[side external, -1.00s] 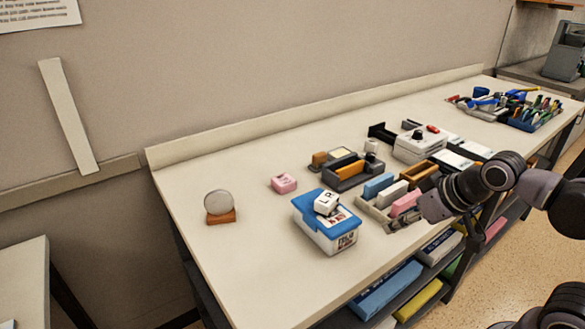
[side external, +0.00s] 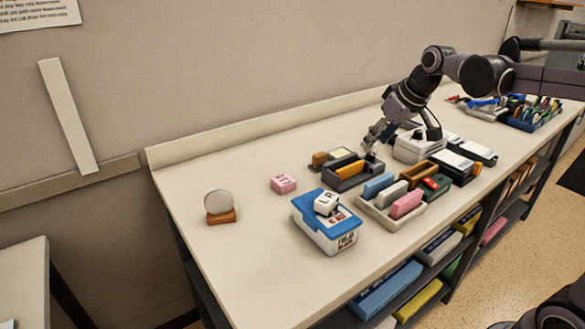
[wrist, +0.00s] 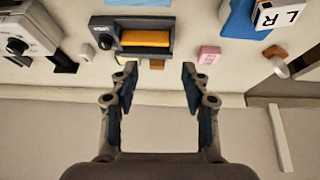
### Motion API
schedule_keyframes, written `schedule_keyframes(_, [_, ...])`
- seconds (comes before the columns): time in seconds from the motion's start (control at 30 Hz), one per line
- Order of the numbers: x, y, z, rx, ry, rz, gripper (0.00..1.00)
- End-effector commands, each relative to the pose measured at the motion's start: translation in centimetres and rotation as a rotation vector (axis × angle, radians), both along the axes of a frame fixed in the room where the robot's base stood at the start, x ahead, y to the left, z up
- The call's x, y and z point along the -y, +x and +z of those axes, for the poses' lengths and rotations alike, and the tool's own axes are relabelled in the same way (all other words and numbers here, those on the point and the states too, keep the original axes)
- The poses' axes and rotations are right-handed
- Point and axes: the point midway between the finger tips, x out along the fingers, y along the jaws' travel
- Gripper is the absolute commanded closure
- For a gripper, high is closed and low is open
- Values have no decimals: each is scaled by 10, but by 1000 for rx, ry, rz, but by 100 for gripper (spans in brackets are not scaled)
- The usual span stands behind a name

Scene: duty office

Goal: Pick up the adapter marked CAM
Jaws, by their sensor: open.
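I cannot read the mark CAM on any piece. A pink block (side external: 284,183) with dark letters stands alone on the bench; it also shows in the wrist view (wrist: 208,55). My gripper (side external: 371,143) is above the back of the bench, near the right end of a dark tray (side external: 352,178). In the wrist view my gripper (wrist: 160,72) is open and empty, the tray (wrist: 122,22) ahead of its fingertips.
The tray holds an orange block (wrist: 145,38). A light tray (side external: 389,222) with blue, white and pink blocks stands in front. A white device (side external: 412,150) is beside my gripper. A round disc (side external: 218,202) stands on a wooden base. The bench's left end is mostly clear.

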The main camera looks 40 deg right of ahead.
Motion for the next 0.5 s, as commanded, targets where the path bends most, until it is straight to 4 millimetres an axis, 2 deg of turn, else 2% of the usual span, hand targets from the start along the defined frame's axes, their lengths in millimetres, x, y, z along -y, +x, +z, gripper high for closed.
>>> schedule_keyframes(0.03, [13, 15, 3, -9, 0, -6, 53])
schedule_keyframes(0.1, [29, 34, 5, -21, 0, -6, 53])
schedule_keyframes(0.27, [69, 73, 3, -47, 2, -6, 53])
schedule_keyframes(0.5, [136, 121, -17, -81, 12, -2, 53])
